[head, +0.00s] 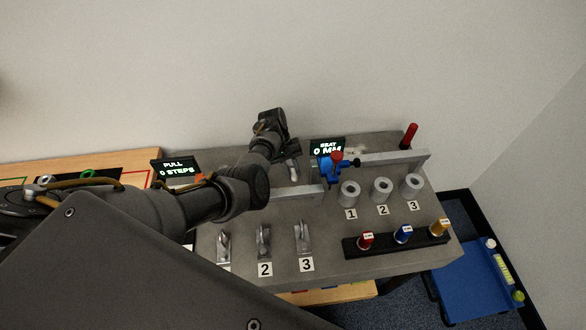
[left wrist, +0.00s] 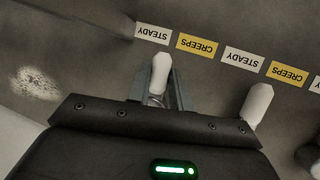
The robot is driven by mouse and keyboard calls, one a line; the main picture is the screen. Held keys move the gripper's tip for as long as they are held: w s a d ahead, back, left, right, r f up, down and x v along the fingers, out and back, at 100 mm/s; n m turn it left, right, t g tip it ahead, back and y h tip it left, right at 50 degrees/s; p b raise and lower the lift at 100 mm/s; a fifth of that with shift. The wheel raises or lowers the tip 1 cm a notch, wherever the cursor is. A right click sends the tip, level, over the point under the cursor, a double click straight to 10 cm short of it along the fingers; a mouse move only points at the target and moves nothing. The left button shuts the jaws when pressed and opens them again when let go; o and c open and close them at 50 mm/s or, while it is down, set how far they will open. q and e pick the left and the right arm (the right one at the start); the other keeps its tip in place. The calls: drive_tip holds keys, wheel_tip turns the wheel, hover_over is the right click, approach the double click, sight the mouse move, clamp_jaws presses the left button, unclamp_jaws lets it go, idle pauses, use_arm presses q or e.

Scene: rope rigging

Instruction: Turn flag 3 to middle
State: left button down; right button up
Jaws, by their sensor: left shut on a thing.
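My left gripper (head: 287,156) reaches over the far side of the grey board (head: 335,260). In the left wrist view its grey fingers (left wrist: 157,92) are shut around a pale flag lever (left wrist: 160,72). That flag's tip lies near the edge between a STEADY label (left wrist: 153,33) and a CREEPS label (left wrist: 197,45). I cannot read a number on this flag. A second pale flag (left wrist: 257,103) stands to its right, apart from the gripper. In the head view a pale lever (head: 293,172) shows just below the gripper. My right gripper is not in view.
Metal cleats (head: 303,237) stand at the board's front. Grey rings (head: 381,190) and a black rack (head: 385,243) with coloured plugs are to the right. A blue clamp (head: 330,168) and rail (head: 385,160) stand close right of the gripper. A PULL display (head: 174,170) is to the left.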

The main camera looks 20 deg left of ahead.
use_arm(q)
drive_tip(key=shift+a+m, duration=0.15)
drive_tip(key=shift+m, duration=0.25)
drive_tip(key=c, duration=1.5)
unclamp_jaws()
drive_tip(key=shift+c, duration=0.2)
drive_tip(key=shift+r, duration=0.1)
drive_tip(key=p+v, duration=0.6)
drive_tip(key=v, duration=0.4)
drive_tip(key=shift+w+r, duration=0.25)
drive_tip(key=shift+w, duration=0.05)
drive_tip(key=shift+a, duration=0.1)
